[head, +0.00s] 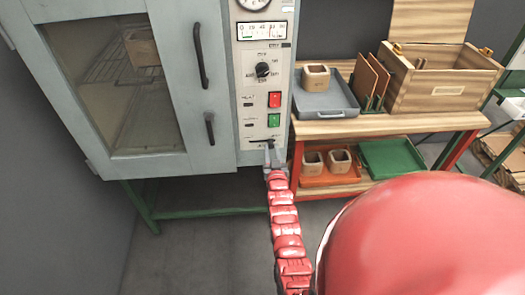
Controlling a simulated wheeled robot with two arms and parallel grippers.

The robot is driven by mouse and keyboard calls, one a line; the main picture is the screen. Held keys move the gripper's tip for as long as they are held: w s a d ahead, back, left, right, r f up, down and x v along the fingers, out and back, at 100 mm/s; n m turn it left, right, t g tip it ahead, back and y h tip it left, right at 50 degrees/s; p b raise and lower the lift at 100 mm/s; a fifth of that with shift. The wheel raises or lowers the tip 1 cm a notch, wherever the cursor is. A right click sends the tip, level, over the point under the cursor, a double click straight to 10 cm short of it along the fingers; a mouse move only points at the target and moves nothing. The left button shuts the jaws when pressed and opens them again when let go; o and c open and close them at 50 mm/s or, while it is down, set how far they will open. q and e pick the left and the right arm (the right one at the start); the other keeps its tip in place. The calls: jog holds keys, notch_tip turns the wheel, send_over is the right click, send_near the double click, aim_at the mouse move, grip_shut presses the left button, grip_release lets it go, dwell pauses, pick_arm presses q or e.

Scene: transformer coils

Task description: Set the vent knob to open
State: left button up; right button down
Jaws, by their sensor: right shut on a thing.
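The control panel (264,75) is on the right side of the grey oven cabinet (180,60). A dark horizontal vent slot (256,142) runs along the bottom of the panel. My right gripper (270,148) is at this slot, toward its right part, and is shut on the small vent knob. The jaws hide most of the knob, so its exact setting is too small to read. My left gripper is not in view.
Above the slot are green (273,120) and red (274,99) buttons and a black rotary dial (263,70). The oven door, with a dark handle (198,55), is shut. A wooden bench (370,125) with trays and a crate (440,80) stands at right.

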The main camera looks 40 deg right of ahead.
jog(key=shift+s+d+f, duration=0.1)
jog(key=shift+s+f, duration=0.05)
jog(key=c, duration=0.6)
grip_release()
jog(key=shift+d, duration=0.15)
jog(key=shift+s+a, duration=0.15)
jog(key=shift+a, duration=0.05)
jog(key=b+v, duration=0.2)
jog(key=v, duration=1.5)
